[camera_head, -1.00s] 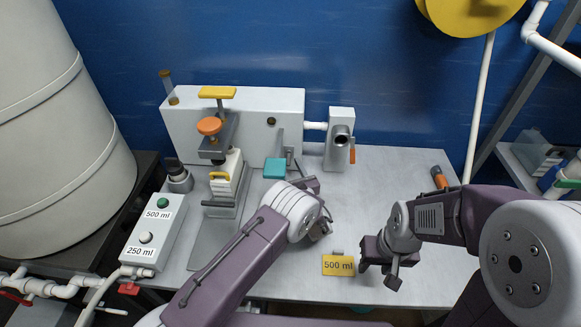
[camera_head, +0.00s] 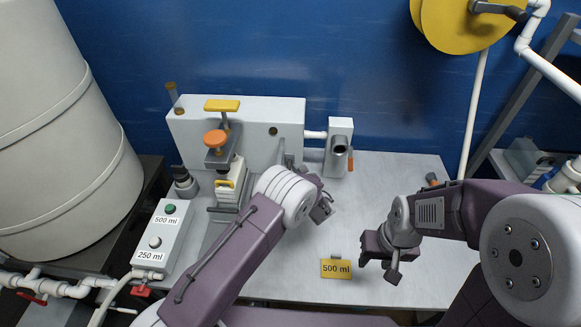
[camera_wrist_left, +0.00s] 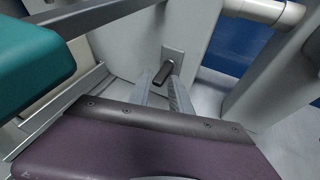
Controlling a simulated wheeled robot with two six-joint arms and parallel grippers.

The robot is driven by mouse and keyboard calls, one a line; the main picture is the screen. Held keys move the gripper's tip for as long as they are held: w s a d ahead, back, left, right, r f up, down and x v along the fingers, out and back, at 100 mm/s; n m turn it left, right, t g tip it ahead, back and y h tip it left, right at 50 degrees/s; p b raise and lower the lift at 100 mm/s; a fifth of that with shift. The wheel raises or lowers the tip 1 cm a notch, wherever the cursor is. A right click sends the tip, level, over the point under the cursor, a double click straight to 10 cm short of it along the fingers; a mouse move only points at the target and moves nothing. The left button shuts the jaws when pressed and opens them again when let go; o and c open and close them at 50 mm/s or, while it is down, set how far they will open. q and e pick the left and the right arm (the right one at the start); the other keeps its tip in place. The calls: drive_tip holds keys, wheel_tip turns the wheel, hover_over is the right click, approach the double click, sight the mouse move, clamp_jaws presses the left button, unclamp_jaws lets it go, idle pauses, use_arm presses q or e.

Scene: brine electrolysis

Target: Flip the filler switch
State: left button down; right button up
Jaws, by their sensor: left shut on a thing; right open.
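The filler switch (camera_wrist_left: 166,72) is a small dark lever on a grey plate on the pale filler machine (camera_head: 245,112); it shows in the left wrist view. The two grey fingers of my left gripper (camera_wrist_left: 163,86) stand on either side of the lever and are shut on it. In the head view my left arm hides the switch and the fingertips; the dark gripper body (camera_head: 318,203) shows at the machine's front right. My right gripper (camera_head: 378,262) is open and empty above the table's right part, beside a yellow 500 ml sign (camera_head: 336,268).
A teal block (camera_wrist_left: 38,55) is close at the left of my left gripper. A control box (camera_head: 163,236) with 500 ml and 250 ml buttons stands at the table's left. A white spout unit (camera_head: 340,128) stands behind my left gripper. The table's (camera_head: 400,175) right part is mostly clear.

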use_arm(q)
drive_tip(key=c, duration=1.3)
unclamp_jaws()
drive_tip(key=shift+d, duration=0.25)
